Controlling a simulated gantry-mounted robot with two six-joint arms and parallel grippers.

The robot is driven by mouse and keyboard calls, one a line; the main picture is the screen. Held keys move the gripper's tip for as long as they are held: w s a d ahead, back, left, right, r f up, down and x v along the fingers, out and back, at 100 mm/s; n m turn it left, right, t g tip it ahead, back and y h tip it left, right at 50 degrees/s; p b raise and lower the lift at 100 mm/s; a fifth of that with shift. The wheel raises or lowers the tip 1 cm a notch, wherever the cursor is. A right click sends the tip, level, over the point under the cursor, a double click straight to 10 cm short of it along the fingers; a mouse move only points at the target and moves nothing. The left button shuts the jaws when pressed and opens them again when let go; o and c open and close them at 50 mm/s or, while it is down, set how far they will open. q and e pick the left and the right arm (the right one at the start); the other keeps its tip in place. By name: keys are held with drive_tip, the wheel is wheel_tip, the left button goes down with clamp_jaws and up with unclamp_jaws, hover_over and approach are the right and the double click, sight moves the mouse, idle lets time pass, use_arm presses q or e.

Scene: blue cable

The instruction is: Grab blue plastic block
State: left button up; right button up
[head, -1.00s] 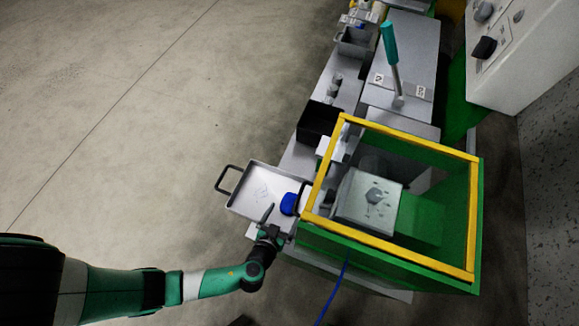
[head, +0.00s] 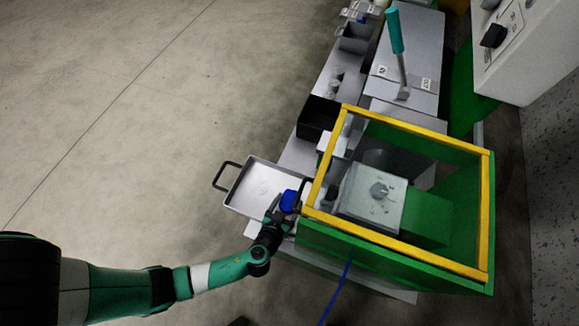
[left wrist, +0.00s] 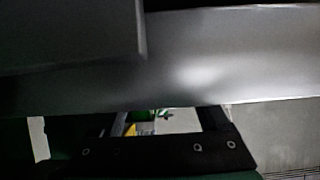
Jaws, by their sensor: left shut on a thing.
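The blue plastic block (head: 289,200) is at the right side of the grey metal tray (head: 247,209), close to the yellow-framed box. My left gripper (head: 284,207) reaches in from the lower left and is shut on the block, whose near side it partly hides. The left wrist view is dark, mostly filled by grey metal surfaces, and the block cannot be made out there. My right gripper is not in view.
A green box with a yellow frame (head: 400,125) stands just right of the block. A black bin (head: 317,118) is behind. A blue cable (head: 337,290) hangs at the front. A teal-handled lever (head: 395,32) stands farther back. Open floor lies left.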

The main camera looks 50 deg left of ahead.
sight(285, 202)
use_arm(q)
drive_tip(key=shift+c, duration=0.7)
drive_tip(key=shift+r, duration=0.1)
drive_tip(key=shift+r, duration=0.25)
drive_tip(key=r+p, duration=0.3)
drive_tip(key=r, duration=0.1)
drive_tip(key=shift+s+a, duration=0.25)
drive_tip(key=shift+a, duration=0.1)
drive_tip(key=s+a+r+p, duration=0.7)
drive_tip(key=a+r+p, duration=0.1)
drive_tip(key=a, duration=0.2)
drive_tip(key=shift+s+a+r, duration=0.2)
drive_tip(key=shift+s+a, duration=0.15)
